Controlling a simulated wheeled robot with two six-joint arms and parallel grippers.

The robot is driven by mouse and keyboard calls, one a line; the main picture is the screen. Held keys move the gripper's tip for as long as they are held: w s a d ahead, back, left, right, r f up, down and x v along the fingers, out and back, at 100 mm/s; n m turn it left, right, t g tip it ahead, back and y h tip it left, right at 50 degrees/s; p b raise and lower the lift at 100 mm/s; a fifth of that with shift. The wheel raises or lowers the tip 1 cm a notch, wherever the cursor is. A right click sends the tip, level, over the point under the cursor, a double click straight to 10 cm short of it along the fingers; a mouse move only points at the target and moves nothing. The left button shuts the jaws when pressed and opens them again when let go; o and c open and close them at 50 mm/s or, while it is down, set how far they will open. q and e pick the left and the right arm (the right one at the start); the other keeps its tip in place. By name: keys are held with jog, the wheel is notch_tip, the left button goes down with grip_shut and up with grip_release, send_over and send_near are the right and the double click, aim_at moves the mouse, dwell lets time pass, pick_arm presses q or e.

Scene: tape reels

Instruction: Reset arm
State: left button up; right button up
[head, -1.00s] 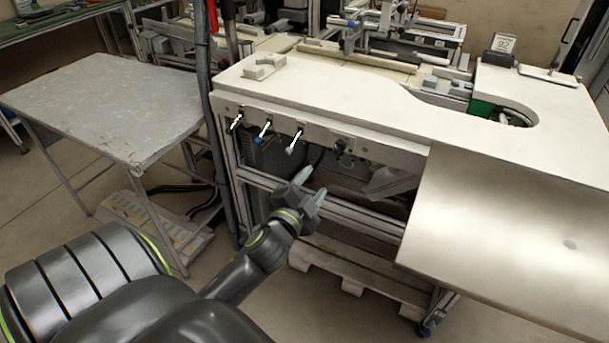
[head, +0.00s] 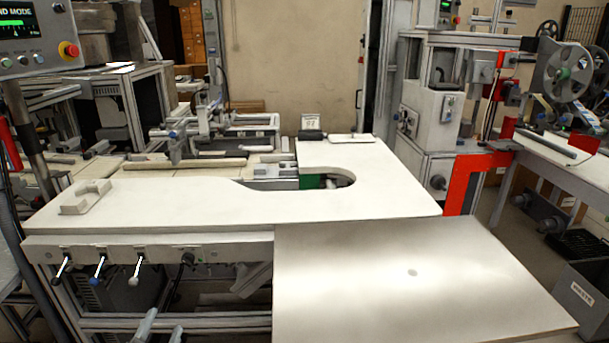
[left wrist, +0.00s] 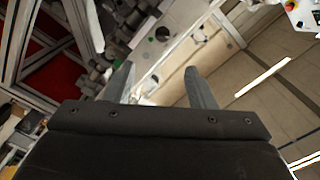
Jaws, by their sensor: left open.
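My left gripper (head: 160,331) shows only by its grey fingertips at the bottom edge of the head view, in front of the white workbench (head: 160,204) and below its row of levers. In the left wrist view, its two fingers (left wrist: 161,84) stand apart with nothing between them, so it is open and empty. The rest of my left arm is out of the head view. My right gripper is not in view.
A bare metal panel (head: 400,285) juts out at the bench's front right. Levers with knobs (head: 98,268) stick out of the front rail. A red bracket (head: 466,183) and a reel machine (head: 568,70) stand right. A waste bin (head: 580,300) is at lower right.

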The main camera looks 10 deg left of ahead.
pick_arm(q)
jog(key=s+a+f+n+g+h+p, duration=0.15)
jog(key=s+f+g, duration=0.25)
jog(key=f, duration=1.2)
jog(key=s+f+n+g, duration=0.2)
jog(key=s+f+g, duration=0.15)
jog(key=f, duration=1.25)
jog(key=s+d+f+n+g, duration=0.1)
jog(key=s+f+g, duration=0.1)
jog(key=s+f, duration=0.4)
jog(key=s+d+f+n+g+h+p, duration=0.1)
jog(key=s+f, duration=0.5)
jog(key=s, duration=0.7)
jog(key=s+d+f+n+g+h+p, duration=0.1)
jog(key=s+d+f+n+g, duration=0.2)
jog(key=s, duration=0.7)
notch_tip(320, 180, down, 4)
jog(key=shift+d+r+g, duration=0.2)
jog(key=shift+d+g, duration=0.05)
jog(key=shift+g, duration=1)
